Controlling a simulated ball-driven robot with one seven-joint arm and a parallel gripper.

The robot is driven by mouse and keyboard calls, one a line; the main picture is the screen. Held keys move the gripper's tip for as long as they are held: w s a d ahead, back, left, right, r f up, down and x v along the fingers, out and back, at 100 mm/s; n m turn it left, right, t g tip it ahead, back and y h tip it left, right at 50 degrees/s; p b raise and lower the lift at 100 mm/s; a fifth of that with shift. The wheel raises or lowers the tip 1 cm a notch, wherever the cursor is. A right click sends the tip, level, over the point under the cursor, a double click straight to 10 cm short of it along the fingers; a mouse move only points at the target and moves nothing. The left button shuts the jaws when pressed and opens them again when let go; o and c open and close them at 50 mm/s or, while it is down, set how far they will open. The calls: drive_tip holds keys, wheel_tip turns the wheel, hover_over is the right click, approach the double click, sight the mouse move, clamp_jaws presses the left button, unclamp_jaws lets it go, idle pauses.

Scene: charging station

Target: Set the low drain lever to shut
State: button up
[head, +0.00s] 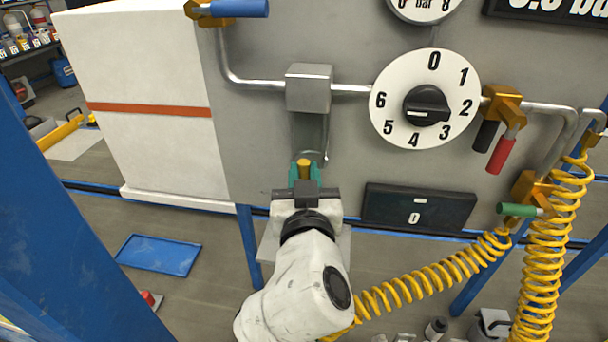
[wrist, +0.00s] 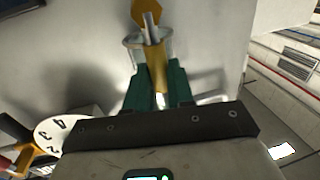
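A brass drain fitting (head: 304,168) sits under the clear bowl below the grey metal block on the panel. My gripper (head: 305,176) is at this fitting, with its green fingers on either side of it. The wrist view shows the brass piece (wrist: 156,62) between the two fingers (wrist: 157,82), with a silver rod and a yellow-brass end above it. Whether the fingers press on the brass is not clear. The lever's exact angle is partly hidden by my gripper.
A dial (head: 390,100) with a black knob is right of the bowl. Red (head: 501,155) and green (head: 517,209) handles sit on pipes at the right, near yellow coiled hoses (head: 548,250). A black display (head: 420,207) is close right of my gripper. A blue-handled valve (head: 238,8) is above.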

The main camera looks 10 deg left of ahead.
clamp_jaws()
drive_tip(key=shift+f, duration=0.1)
drive_tip(key=b, duration=0.1)
drive_tip(key=m+b, duration=0.1)
drive_tip(key=b, duration=0.1)
drive_tip(key=shift+d+f, duration=0.25)
drive_tip(key=shift+d, duration=0.1)
drive_tip(key=d+m+b, duration=0.1)
drive_tip(key=m+b, duration=0.1)
drive_tip(key=b, duration=0.2)
drive_tip(key=d+f+m+t+b, duration=0.1)
drive_tip(key=m+b, duration=0.1)
drive_tip(key=b, duration=0.2)
drive_tip(key=shift+m, duration=0.3)
drive_tip(key=d+f+m+t+h+b, duration=0.1)
drive_tip(key=d+f+m+h+b, duration=0.2)
drive_tip(key=m+b, duration=1.1)
drive_tip(key=shift+d+f+m+h+b, duration=0.25)
drive_tip(key=shift+f+b, duration=0.8)
drive_tip(key=shift+b, duration=2.4)
drive_tip(key=shift+s+a, duration=0.1)
